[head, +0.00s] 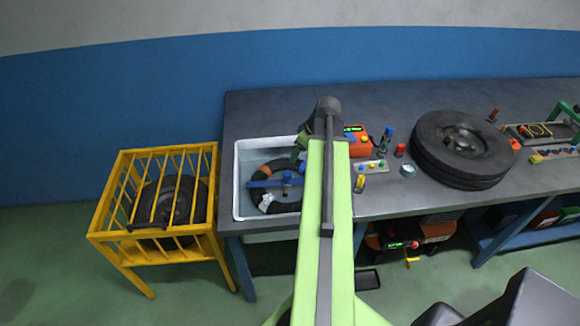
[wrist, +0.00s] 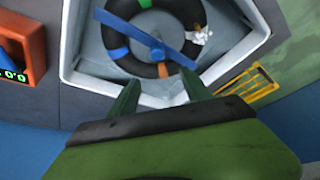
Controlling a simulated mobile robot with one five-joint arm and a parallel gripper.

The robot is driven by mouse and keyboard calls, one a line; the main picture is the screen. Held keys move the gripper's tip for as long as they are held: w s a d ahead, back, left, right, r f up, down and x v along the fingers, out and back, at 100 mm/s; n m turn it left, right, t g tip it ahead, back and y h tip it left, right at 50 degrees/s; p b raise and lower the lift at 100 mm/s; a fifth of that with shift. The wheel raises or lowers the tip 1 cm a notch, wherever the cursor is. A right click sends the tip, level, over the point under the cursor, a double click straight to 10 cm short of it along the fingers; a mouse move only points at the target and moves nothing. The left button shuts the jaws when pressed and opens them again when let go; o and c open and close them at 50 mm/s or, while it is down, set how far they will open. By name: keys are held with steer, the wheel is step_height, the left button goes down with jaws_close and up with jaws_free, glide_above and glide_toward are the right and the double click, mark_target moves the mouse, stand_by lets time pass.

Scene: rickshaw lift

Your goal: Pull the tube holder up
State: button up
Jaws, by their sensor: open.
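The tube holder (head: 262,183) is a blue bar with a small upright knob, lying across a black inner tube (head: 268,203) in a white water basin (head: 236,190). In the wrist view the bar (wrist: 125,32) crosses the tube (wrist: 118,56) diagonally, with its knob (wrist: 158,53) near the middle. My gripper (wrist: 160,92) is open and empty. In the head view my green arm hides the right part of the basin and most of the gripper.
An orange device with a green display (head: 356,134) stands right of the basin, with small bottles nearby. A large tire (head: 462,148) lies further right on the grey bench (head: 260,108). A yellow cage (head: 120,200) holding a tire stands left of the bench.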

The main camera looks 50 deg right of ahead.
mark_target(288, 174)
steer(key=b+x, duration=1.6)
steer(key=x, duration=0.1)
steer(key=shift+s+d+f, duration=0.3)
steer(key=shift+d+f, duration=0.05)
steer(key=shift+r, duration=0.15)
steer(key=shift+c, duration=0.5)
jaws_close()
